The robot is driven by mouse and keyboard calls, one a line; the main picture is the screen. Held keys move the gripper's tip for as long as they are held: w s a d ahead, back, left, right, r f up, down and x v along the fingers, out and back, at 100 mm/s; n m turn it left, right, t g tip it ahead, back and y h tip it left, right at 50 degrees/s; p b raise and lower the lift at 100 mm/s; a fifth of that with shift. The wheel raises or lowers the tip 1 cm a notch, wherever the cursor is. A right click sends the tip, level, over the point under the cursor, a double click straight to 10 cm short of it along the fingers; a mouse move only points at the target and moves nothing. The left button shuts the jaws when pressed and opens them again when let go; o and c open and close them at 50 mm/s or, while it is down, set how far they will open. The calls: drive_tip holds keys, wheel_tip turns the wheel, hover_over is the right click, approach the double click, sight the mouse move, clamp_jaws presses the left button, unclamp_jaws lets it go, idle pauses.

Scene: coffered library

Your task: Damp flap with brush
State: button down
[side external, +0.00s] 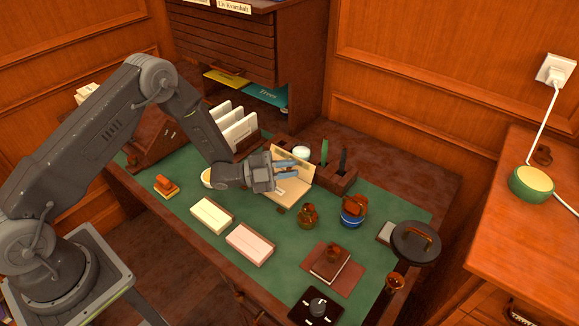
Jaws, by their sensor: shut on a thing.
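A cream envelope (291,193) lies on the green desk mat at the middle of the desk, with an upright pale panel, seemingly its raised flap (303,171), at its back. My gripper (287,168) is over the envelope, its blue-grey fingers in front of the upright panel. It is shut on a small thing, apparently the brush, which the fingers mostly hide. I cannot tell whether the brush touches the flap. A small white round pot (301,152) stands just behind the envelope. A cream bowl (206,178) is partly hidden by my arm.
A white stack (212,216) and a pink stack (250,243) lie in front. A dark pen block (340,178) stands just right of the envelope. Stamps (308,215), a blue pot (353,212) and a brown book (331,264) are to the right. Upright white cards (236,128) stand behind.

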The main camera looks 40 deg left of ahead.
drive_tip(key=shift+s+r, duration=0.3)
drive_tip(key=shift+s, duration=0.55)
drive_tip(key=shift+s+r, duration=0.35)
drive_tip(key=shift+s, duration=0.45)
drive_tip(key=shift+s+r, duration=0.3)
drive_tip(key=shift+s, duration=0.55)
drive_tip(key=shift+s+r, duration=0.25)
drive_tip(key=shift+s, duration=0.45)
drive_tip(key=shift+s+r, duration=0.25)
drive_tip(key=shift+s, duration=0.45)
